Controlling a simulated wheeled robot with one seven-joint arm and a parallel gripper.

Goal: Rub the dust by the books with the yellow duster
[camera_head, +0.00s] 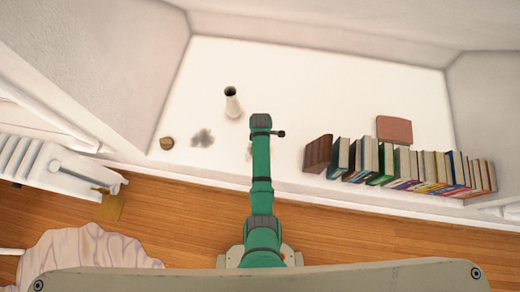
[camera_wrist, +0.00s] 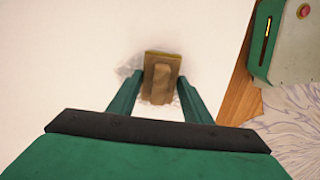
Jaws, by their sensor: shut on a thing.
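In the wrist view, my gripper (camera_wrist: 162,84) is shut on the yellow-brown duster (camera_wrist: 163,68), a block with a raised grip between the fingers. The duster is over the white surface; whether it touches cannot be told. Grey dust (camera_wrist: 130,66) shows beside and around it. In the head view, my arm hides the gripper and duster, and a faint pale mark (camera_head: 249,152) shows just left of the arm. The row of books (camera_head: 388,165) stands on the white ledge (camera_head: 330,85), right of my arm.
A white vase with a dark mouth (camera_head: 232,103) stands just left of my arm's end. A small round brown thing (camera_head: 167,143) lies further left. A reddish-brown block (camera_head: 394,129) lies behind the books. The ledge's back middle is clear. A radiator (camera_head: 45,165) is at left.

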